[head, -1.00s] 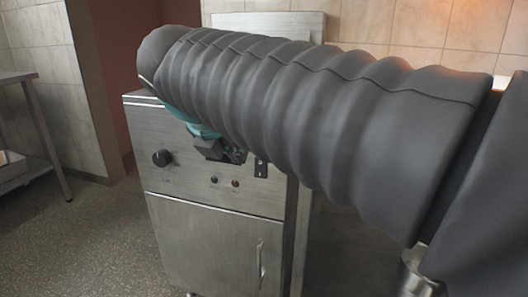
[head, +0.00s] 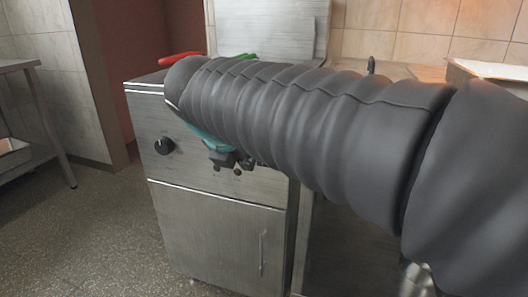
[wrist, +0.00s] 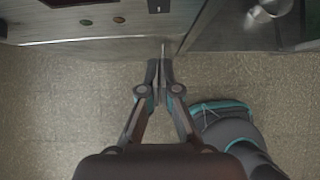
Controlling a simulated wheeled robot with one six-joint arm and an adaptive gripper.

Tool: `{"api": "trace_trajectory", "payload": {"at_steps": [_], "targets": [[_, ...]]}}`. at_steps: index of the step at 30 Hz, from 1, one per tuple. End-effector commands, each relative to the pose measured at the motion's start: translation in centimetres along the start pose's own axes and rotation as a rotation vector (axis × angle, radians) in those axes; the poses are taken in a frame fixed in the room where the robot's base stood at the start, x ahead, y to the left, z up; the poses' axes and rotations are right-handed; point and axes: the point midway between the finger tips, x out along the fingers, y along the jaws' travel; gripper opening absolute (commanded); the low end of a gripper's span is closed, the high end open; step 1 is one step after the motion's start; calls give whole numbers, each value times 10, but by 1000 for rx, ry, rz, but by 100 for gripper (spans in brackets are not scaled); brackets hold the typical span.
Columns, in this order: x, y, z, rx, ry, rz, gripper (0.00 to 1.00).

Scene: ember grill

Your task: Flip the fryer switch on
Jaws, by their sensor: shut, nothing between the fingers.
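The steel fryer (head: 215,222) stands ahead, with a black knob (head: 164,146) on the left of its front panel. The fryer switch (wrist: 158,6) is a small dark rectangle at the top edge of the wrist view. In the head view my arm and gripper hide it. My gripper (wrist: 162,64) is shut and empty, in front of the fryer and below the switch in the wrist picture, apart from it. In the head view only part of my gripper (head: 243,162) shows under my arm. The switch's position, on or off, cannot be told.
Two small indicator lights (wrist: 102,21) sit left of the switch. Red (head: 180,57) and green (head: 243,56) handles show above the fryer. A metal table (head: 40,110) stands at the far left. The floor (head: 90,235) before the fryer is clear.

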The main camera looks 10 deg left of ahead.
Motion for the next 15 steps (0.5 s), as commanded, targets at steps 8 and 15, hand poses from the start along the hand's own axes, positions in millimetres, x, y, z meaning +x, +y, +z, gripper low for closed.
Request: {"api": "trace_trajectory", "payload": {"at_steps": [8,15], "targets": [[55,-2,0,3,1,-4,0],[76,-1,22,4,0,-2,0]]}}
